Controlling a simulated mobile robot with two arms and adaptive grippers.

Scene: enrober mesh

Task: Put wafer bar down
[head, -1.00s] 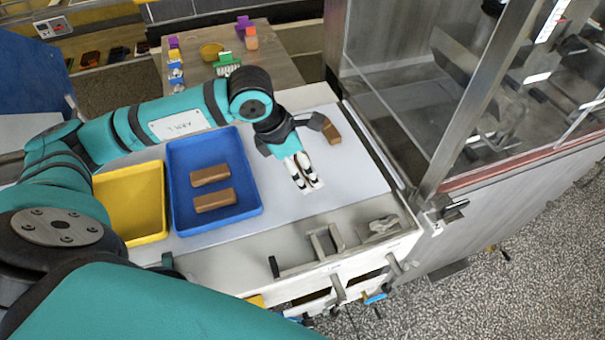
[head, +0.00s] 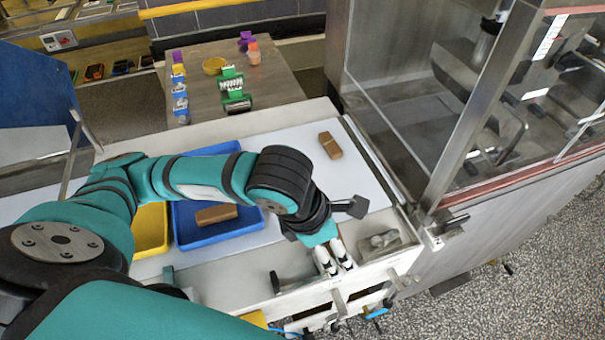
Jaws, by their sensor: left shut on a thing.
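My left gripper (head: 338,266) reaches over the front ledge of the white worktop, fingers pointing down and toward the front. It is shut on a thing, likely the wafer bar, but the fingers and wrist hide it. One brown wafer bar (head: 330,145) lies on the worktop at the back right, apart from the gripper. Another brown bar (head: 216,214) lies in the blue tray (head: 222,236), left of the gripper. My arm covers much of this tray. My right gripper is out of view.
A yellow tray (head: 150,231) stands left of the blue one, partly behind my arm. A metal rod with a dark handle (head: 276,283) lies on the front ledge. A glass-sided machine (head: 400,110) bounds the right. The worktop (head: 290,148) is clear around the back bar.

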